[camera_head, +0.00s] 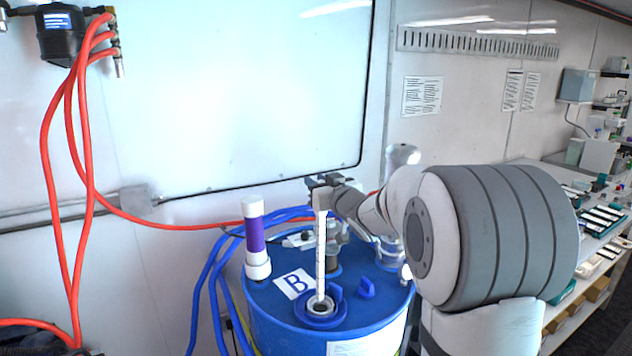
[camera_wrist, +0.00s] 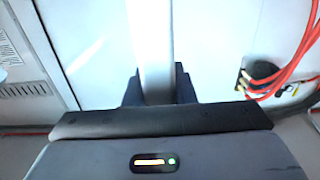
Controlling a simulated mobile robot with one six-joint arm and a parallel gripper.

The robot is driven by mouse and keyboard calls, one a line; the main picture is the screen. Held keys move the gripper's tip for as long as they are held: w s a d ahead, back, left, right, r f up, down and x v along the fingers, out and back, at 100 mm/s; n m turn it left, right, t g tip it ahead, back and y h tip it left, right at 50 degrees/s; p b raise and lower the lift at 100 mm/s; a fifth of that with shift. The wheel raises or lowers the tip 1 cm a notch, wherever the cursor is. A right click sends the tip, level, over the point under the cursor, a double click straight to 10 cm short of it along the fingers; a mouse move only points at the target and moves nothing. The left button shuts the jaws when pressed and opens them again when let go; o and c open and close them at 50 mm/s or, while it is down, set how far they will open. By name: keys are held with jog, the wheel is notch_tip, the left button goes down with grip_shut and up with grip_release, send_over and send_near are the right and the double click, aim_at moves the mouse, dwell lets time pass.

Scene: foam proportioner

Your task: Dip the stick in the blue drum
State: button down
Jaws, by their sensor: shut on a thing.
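The blue drum (camera_head: 275,326) stands at bottom centre in the head view, with a "B" label on its lid. An open round port (camera_head: 322,310) is near the front of the lid. The white stick (camera_head: 320,250) stands nearly upright over the port. Its lower end meets the port's mouth; I cannot tell whether it is inside or just above. My gripper (camera_head: 325,183) is shut on the stick near its top. In the wrist view, the stick (camera_wrist: 151,45) rises between the fingers of my gripper (camera_wrist: 158,88).
A purple-and-white tube (camera_head: 256,240) stands on the drum's left side. Fittings and blue hoses (camera_head: 207,270) crowd the lid's back and left. Red hoses (camera_head: 85,130) hang at the left wall. A cluttered bench (camera_head: 590,230) is at right.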

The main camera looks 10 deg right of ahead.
jog(key=b, duration=0.7)
send_over(322, 266)
jog(key=w, duration=0.2)
jog(key=shift+w+a+f, duration=0.1)
jog(key=shift+a+f, duration=0.1)
jog(key=shift+f, duration=2.1)
jog(key=shift+a+f, duration=0.2)
jog(key=shift+f, duration=2.1)
jog(key=shift+f+b, duration=5.85)
jog(key=shift+f, duration=1.1)
